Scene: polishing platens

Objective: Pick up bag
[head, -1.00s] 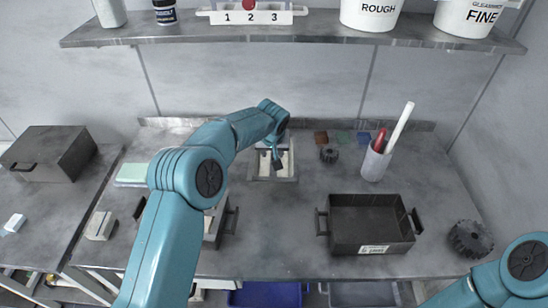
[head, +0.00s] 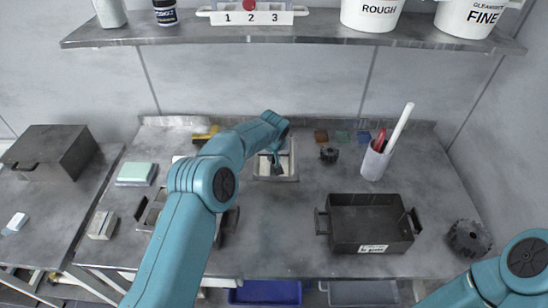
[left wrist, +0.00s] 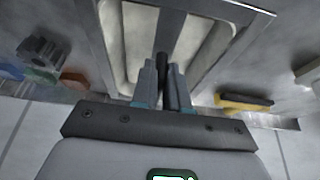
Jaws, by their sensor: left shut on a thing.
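I cannot pick out a clear bag in either view. My left gripper (head: 277,168) is at the small grey tray (head: 274,178) at the back of the bench, which has pale compartments. In the left wrist view the fingers (left wrist: 164,90) are shut on a narrow dark piece (left wrist: 162,66) at the middle of that tray. I cannot tell whether the piece is the tray's divider or a separate thing. The fingers hide part of the tray. My right arm shows at the lower right, but its gripper is out of frame.
A dark empty bin (head: 368,223) stands at the right front. A cup (head: 374,163) with pens and a black gear (head: 469,238) are at the right. A yellow-handled brush (head: 205,136) lies behind my left arm. A shelf (head: 290,27) hangs above.

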